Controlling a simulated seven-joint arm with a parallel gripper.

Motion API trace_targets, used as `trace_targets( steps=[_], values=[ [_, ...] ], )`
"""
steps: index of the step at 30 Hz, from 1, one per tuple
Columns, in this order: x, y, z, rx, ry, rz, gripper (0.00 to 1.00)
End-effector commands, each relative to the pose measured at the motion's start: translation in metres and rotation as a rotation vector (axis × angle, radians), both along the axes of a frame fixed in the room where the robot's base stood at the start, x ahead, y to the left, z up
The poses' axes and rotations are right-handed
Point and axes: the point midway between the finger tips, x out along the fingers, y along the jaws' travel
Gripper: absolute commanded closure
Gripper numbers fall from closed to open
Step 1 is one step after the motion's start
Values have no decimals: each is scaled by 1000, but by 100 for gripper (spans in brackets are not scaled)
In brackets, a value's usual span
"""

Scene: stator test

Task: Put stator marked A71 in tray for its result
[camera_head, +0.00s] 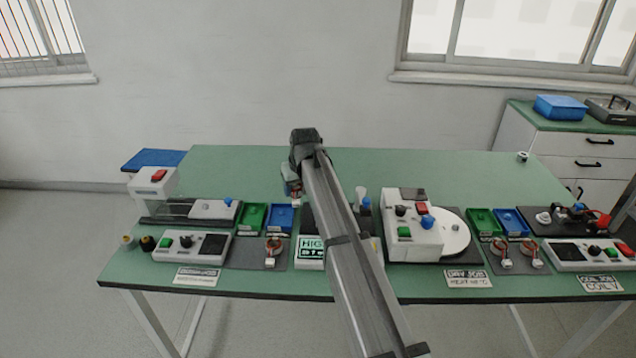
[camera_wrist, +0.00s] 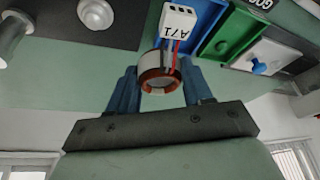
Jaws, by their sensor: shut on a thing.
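The stator marked A71 (camera_wrist: 160,80) is a copper-and-white ring with red and dark wires running to a white connector that carries the A71 mark. My gripper (camera_wrist: 158,92) is shut on it, with a blue finger on each side. In the head view my gripper (camera_head: 294,190) is over the bench, just right of the left station's green tray (camera_head: 251,216) and blue tray (camera_head: 280,218). In the wrist view the blue tray (camera_wrist: 200,18) and green tray (camera_wrist: 230,35) lie beyond the stator. A label beside them is partly cut off and reads about "GOO".
A lit screen (camera_head: 311,250) starting "HIG" stands below the gripper, partly behind my arm. Another stator (camera_head: 273,247) lies on a dark mat. Further right are a tester with a white disc (camera_head: 453,234), another green tray (camera_head: 482,222) and blue tray (camera_head: 510,221).

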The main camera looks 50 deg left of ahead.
Motion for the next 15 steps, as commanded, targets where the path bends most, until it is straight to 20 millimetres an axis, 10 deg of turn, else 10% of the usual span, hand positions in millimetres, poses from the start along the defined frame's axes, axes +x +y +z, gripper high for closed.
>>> trace_targets(
  steps=[5, 15],
  values=[
    [-28, 35, -16, -7, 4, 43, 90],
    [-22, 54, -21, 25, -12, 45, 90]
  ],
)
